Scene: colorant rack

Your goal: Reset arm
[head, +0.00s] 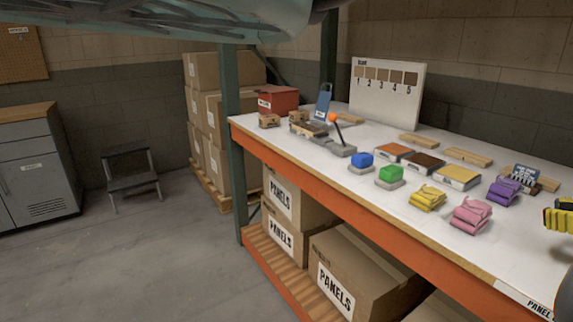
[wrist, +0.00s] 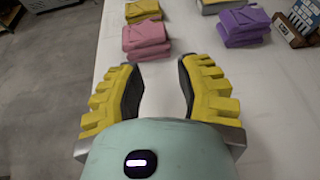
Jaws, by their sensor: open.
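My gripper (wrist: 160,88) shows in the wrist view with its two yellow-padded fingers spread apart and nothing between them. It is over the white shelf top. The pink folded cloths (wrist: 146,38) lie just beyond the fingertips, apart from them.
Boxes marked PANELS (head: 335,292) stand below.

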